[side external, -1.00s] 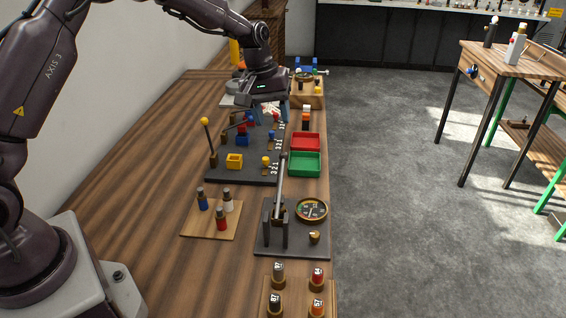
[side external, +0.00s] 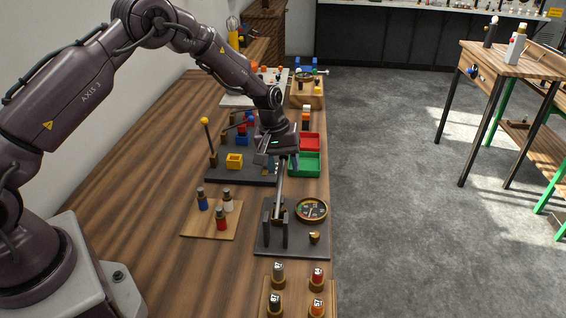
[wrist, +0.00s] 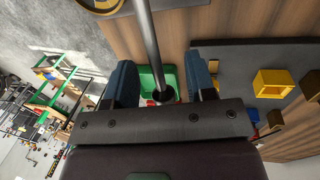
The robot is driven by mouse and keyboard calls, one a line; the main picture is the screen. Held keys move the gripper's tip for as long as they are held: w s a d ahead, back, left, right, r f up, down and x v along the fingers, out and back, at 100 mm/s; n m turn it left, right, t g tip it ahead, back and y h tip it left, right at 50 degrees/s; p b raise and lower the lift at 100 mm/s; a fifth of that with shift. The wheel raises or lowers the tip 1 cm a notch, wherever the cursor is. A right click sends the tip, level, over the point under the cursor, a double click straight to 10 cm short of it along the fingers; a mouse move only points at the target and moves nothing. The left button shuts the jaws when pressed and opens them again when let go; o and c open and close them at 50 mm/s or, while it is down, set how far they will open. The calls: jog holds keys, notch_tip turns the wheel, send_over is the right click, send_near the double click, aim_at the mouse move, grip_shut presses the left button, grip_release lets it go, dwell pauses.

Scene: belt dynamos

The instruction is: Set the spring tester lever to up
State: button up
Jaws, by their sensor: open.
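The spring tester (side external: 290,247) is a dark base plate with two upright posts and a round dial gauge (side external: 311,209). Its grey rod lever (side external: 280,190) rises from between the posts, leaning slightly right in the side view. My gripper (side external: 281,163) is at the upper end of the lever, jaws apart. In the wrist view, the lever (wrist: 147,38) runs down between the two blue fingers of my gripper (wrist: 160,84), and its dark end shows between them. I see gaps on both sides, so the fingers do not appear to grip it. The gripper hides the lever's top in the side view.
Green (side external: 304,164) and red (side external: 309,141) trays lie just beyond the tester. A dark board (side external: 222,172) with a yellow box (side external: 234,160) and levers is to the left. A wooden board with bottles (side external: 212,230) and a rack of labelled cylinders (side external: 297,295) are nearer.

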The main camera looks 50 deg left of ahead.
aim_at(283, 173)
grip_shut()
jog(key=shift+r, duration=0.1)
jog(key=shift+s+d+r+t+y, duration=0.1)
jog(key=shift+r+t+y, duration=0.1)
jog(key=shift+r, duration=0.15)
jog(key=shift+d+r+t+y, duration=0.1)
jog(key=shift+r+y, duration=0.1)
jog(key=shift+r, duration=0.15)
jog(key=r+t+y, duration=0.1)
jog(key=r, duration=0.1)
jog(key=s+d+r+t+y, duration=0.1)
jog(key=r, duration=0.1)
jog(key=s+d+r+t+y, duration=0.1)
jog(key=r, duration=0.1)
jog(key=shift+s+d+r+m+t, duration=0.1)
jog(key=shift+d+r+m+t, duration=0.1)
jog(key=shift+m+t, duration=0.1)
jog(key=shift+s+d+r+t+y, duration=0.5)
jog(key=shift+s+r+t+y, duration=0.1)
jog(key=shift+r, duration=0.15)
jog(key=shift+s+d+r+t+y, duration=0.45)
jog(key=shift+s+r+t+y, duration=0.15)
jog(key=shift+r, duration=0.15)
